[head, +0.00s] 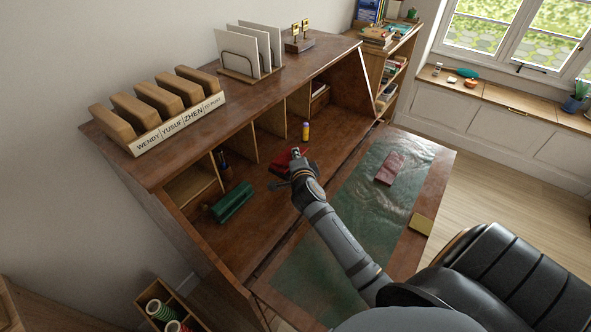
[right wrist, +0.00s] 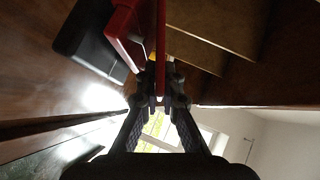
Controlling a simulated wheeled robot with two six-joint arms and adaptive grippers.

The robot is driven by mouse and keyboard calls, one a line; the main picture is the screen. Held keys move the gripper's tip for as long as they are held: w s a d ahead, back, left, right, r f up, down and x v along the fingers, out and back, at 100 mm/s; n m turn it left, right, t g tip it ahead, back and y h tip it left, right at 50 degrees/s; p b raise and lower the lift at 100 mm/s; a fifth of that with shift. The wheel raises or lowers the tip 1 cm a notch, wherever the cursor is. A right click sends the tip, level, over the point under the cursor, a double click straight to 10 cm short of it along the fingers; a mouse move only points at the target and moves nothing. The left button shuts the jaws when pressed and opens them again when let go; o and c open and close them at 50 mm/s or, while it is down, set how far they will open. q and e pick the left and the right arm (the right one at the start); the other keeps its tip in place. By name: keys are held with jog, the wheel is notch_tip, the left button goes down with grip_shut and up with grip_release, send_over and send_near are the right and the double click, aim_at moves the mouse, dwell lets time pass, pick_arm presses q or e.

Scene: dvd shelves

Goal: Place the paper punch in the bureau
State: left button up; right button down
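The paper punch (head: 281,163), a red thing with a dark base, is inside the open bureau (head: 262,205), at the middle of its floor. My right gripper (head: 296,156) reaches in over the fold-down flap and hides part of it. In the right wrist view, the red part of the punch (right wrist: 160,45) runs between the fingertips of my right gripper (right wrist: 160,92), which look closed on it. I cannot tell whether the punch rests on the bureau floor or hangs just above it. My left gripper is not in view.
A green object (head: 231,202) lies left of the punch, and a small yellow bottle (head: 305,131) stands behind it. Wooden dividers (head: 247,143) form compartments at the back. The flap holds a red item (head: 390,168) and a yellow pad (head: 421,224). A black chair (head: 500,280) stands in front.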

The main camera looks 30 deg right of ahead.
jog(key=shift+w+f, duration=0.35)
jog(key=shift+w+d, duration=0.1)
jog(key=shift+w+d+f+b, duration=0.1)
jog(key=shift+w+f+b, duration=0.1)
jog(key=shift+f+b, duration=0.2)
notch_tip(320, 180, down, 3)
jog(key=shift+w+f+b, duration=0.15)
jog(key=shift+f+b, duration=0.05)
jog(key=shift+b, duration=0.75)
jog(key=shift+r, duration=0.1)
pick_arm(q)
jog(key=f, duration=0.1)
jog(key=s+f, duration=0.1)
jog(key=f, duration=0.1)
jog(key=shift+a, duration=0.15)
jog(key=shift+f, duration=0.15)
